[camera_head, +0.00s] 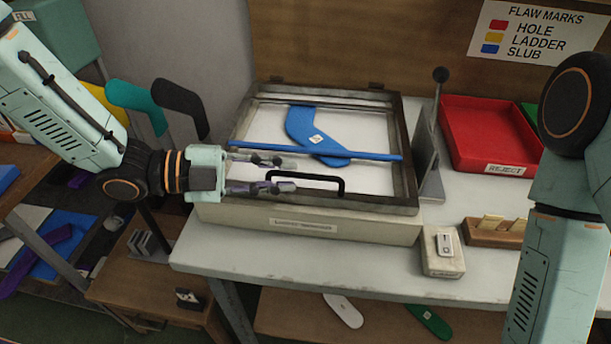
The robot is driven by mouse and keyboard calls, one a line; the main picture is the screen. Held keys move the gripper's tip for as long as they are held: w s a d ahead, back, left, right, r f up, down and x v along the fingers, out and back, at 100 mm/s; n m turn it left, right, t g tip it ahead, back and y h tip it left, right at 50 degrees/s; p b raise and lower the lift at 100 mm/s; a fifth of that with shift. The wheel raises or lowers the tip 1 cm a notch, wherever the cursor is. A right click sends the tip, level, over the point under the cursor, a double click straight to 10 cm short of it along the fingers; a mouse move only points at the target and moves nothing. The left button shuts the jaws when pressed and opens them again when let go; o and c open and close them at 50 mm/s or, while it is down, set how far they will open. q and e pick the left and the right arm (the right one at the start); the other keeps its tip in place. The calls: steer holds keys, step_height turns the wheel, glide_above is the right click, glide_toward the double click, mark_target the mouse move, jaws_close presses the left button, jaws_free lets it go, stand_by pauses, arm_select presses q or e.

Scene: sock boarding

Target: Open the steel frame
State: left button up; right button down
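The steel frame (408,185) lies flat and closed on a pale box-like base (300,226), with hinges along its back edge. A black bar handle (318,178) runs along its front side. A blue sock (309,125) with a small white tag lies inside the frame's outline, and a blue bar crosses it. My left gripper (282,174) comes in from the left above the frame's front-left part. Its fingers are apart, with the tips by the handle's left end; I cannot tell whether they touch it. My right arm shows at the right edge, but its gripper is out of view.
A grey metal stand with a black knob (440,75) rises close to the frame's right side. A small switch box (442,252) and a wooden card holder (495,232) stand at the front right. A flaw-marks sign hangs behind.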

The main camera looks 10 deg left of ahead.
mark_target(300, 176)
arm_select(q)
steer(key=shift+w+d+f, duration=0.2)
steer(key=shift+d+f, duration=0.05)
steer(key=shift+d, duration=0.25)
steer(key=shift+d+b, duration=0.4)
steer(key=shift+d, duration=0.7)
steer(key=shift+w+d+f, duration=0.25)
steer(key=shift+w+d, duration=0.3)
steer(key=shift+s+r, duration=0.15)
steer(key=shift+s, duration=0.1)
steer(key=shift+w, duration=0.15)
jaws_close()
